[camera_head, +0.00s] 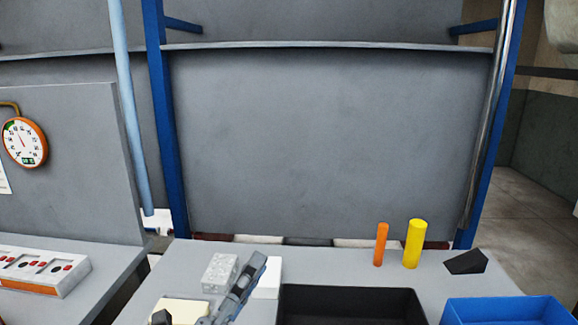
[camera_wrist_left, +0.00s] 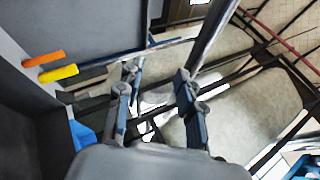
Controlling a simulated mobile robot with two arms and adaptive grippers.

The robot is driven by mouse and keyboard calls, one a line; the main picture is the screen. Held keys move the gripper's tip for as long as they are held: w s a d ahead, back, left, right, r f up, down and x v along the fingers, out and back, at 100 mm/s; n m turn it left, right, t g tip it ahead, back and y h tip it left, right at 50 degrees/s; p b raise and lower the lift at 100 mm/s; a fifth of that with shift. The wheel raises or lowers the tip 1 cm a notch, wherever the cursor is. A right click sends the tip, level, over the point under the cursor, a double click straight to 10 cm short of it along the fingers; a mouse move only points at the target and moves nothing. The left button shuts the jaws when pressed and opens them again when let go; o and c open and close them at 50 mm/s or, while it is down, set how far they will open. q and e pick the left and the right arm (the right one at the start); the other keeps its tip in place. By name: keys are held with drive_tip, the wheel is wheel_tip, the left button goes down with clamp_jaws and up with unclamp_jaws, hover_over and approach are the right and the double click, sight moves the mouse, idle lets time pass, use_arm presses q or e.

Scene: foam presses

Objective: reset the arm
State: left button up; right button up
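My left gripper (camera_head: 240,288) is at the bottom of the head view, over the grey table (camera_head: 455,290), with one blue-grey finger pointing up and right. In the left wrist view its two fingers (camera_wrist_left: 158,88) stand well apart, with no object held between them. An orange cylinder (camera_head: 381,245) and a yellow cylinder (camera_head: 414,244) stand upright on the table, to the right of the gripper and clear of it. Both also show at the left of the left wrist view, the orange one (camera_wrist_left: 44,58) above the yellow one (camera_wrist_left: 59,73). My right gripper is not seen.
A black bin (camera_head: 350,291) and a blue bin (camera_head: 510,309) stand at the table's front. A grey textured block (camera_head: 220,272), a white block (camera_head: 268,280), a cream block (camera_head: 188,308) and a black wedge (camera_head: 466,262) are nearby. A blue-framed grey panel (camera_head: 320,140) rises behind.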

use_arm(q)
drive_tip(key=w+a+f+n+y, duration=0.2)
drive_tip(key=a+f+n+y, duration=0.7)
drive_tip(key=n, duration=0.3)
drive_tip(key=s+a+f+n+g+y, duration=0.1)
drive_tip(key=s+f+n+g, duration=0.1)
drive_tip(key=f, duration=0.3)
drive_tip(key=s+a+f+n+g+y, duration=0.1)
drive_tip(key=s+a+f+n+g, duration=0.1)
drive_tip(key=f, duration=0.4)
drive_tip(key=s+a+f+n+g+y, duration=0.1)
drive_tip(key=s+f+n+g, duration=0.2)
drive_tip(key=f+n+g, duration=0.1)
drive_tip(key=shift+s+a+f+n+y, duration=0.25)
drive_tip(key=shift+a+f+n+y, duration=0.15)
drive_tip(key=shift+f+n, duration=0.25)
drive_tip(key=s+a+f+n+g, duration=0.1)
drive_tip(key=s+f+n+g, duration=0.3)
drive_tip(key=s, duration=0.4)
drive_tip(key=s+f+n+g, duration=0.2)
drive_tip(key=s+f+g, duration=0.2)
drive_tip(key=s+f, duration=0.4)
wheel_tip(320, 180, down, 24)
drive_tip(key=s+g, duration=0.2)
drive_tip(key=s+a+f, duration=0.3)
drive_tip(key=s+f, duration=1.3)
drive_tip(key=f, duration=0.1)
drive_tip(key=shift+s+m+g, duration=0.3)
drive_tip(key=shift+m+g, duration=0.05)
drive_tip(key=shift+g, duration=0.05)
